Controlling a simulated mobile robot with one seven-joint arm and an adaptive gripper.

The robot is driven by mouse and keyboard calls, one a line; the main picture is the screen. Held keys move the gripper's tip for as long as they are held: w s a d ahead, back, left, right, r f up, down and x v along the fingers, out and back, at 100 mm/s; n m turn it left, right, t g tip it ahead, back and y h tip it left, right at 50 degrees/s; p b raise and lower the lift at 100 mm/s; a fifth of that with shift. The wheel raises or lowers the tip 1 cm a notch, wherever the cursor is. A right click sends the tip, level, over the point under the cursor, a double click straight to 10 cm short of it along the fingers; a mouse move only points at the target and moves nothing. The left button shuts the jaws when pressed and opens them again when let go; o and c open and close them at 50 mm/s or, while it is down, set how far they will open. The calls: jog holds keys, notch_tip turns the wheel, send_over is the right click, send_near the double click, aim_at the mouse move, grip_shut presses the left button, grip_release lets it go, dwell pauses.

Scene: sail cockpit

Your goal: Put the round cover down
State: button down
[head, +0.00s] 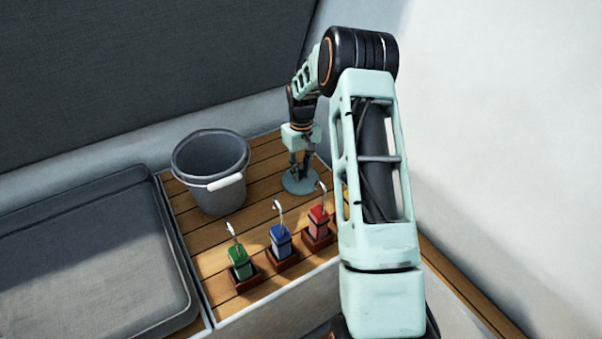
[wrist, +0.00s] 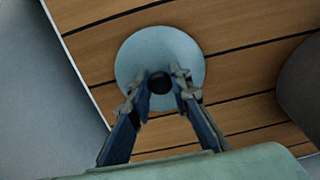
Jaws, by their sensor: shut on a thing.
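The round cover (head: 299,182) is a flat pale blue-grey disc at the back right of the slatted wooden surface, behind the red block. It also shows in the wrist view (wrist: 183,50), with a dark round knob at its middle. My gripper (head: 301,172) points down over the cover, and its fingers are shut on the knob. In the wrist view the two fingertips (wrist: 160,83) stand on either side of the knob. The cover looks level and at or close above the wood. I cannot tell whether it touches.
A grey bucket (head: 209,166) with a white handle grip stands left of the cover. Green (head: 239,262), blue (head: 281,242) and red (head: 318,222) blocks with metal hooks stand in brown bases in front. A yellow thing (head: 346,196) is mostly hidden by my arm. A dark tray (head: 88,250) lies left.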

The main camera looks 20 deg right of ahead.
aim_at(301, 172)
jog(key=shift+f, duration=0.1)
jog(key=c, duration=1.8)
grip_release()
jog(key=shift+o, duration=0.2)
notch_tip(301, 172, up, 12)
jog(key=p, duration=0.3)
jog(key=shift+r, duration=0.25)
